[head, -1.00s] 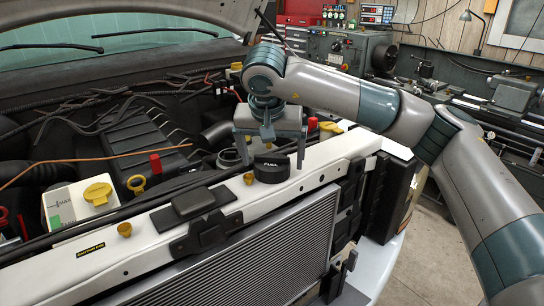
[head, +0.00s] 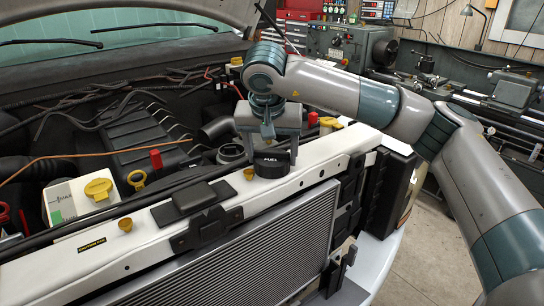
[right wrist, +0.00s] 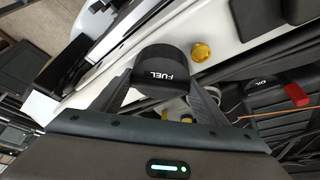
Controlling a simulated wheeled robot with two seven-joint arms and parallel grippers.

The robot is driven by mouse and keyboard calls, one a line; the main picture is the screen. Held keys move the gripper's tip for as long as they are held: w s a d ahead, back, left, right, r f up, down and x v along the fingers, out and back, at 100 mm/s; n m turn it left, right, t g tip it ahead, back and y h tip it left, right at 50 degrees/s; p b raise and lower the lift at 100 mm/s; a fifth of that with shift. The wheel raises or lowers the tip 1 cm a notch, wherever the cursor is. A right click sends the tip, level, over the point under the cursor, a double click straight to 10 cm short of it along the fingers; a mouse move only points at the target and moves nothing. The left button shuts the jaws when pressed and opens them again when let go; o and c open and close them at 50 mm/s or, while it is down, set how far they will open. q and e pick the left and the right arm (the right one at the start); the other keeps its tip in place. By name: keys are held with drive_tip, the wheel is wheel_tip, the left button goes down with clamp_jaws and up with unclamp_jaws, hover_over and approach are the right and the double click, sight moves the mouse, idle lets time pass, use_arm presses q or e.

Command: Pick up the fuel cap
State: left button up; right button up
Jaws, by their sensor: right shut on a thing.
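The fuel cap (head: 271,164) is a black round cap with white FUEL lettering. It sits on the white front crossmember (head: 320,160) of the engine bay. My right gripper (head: 270,157) is above it and shut on it, with a finger on either side. In the right wrist view the fuel cap (right wrist: 162,70) shows between the two fingers of the right gripper (right wrist: 166,82). I cannot see a gap under the cap. My left gripper is not in view.
Small yellow caps (head: 125,225) and (head: 248,174) stand on the crossmember, beside a black latch (head: 195,200). A white reservoir (head: 85,197) with a yellow cap is at left. The radiator (head: 250,250) is in front. Hoses and red-handled parts crowd the bay behind.

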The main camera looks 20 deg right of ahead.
sight(272, 151)
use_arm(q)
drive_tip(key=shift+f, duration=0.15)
use_arm(e)
drive_tip(key=shift+r, duration=0.15)
drive_tip(key=shift+r+b, duration=0.6)
drive_tip(key=shift+r, duration=0.05)
wheel_tip(272, 151, up, 2)
drive_tip(key=shift+r+b, duration=0.2)
drive_tip(key=shift+b, duration=0.55)
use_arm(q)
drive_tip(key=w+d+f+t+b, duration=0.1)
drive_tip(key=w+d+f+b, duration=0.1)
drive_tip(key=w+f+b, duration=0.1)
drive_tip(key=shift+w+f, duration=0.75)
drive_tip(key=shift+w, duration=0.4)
use_arm(e)
drive_tip(key=s+d+r, duration=0.6)
drive_tip(key=d+r, duration=0.1)
drive_tip(key=d, duration=0.3)
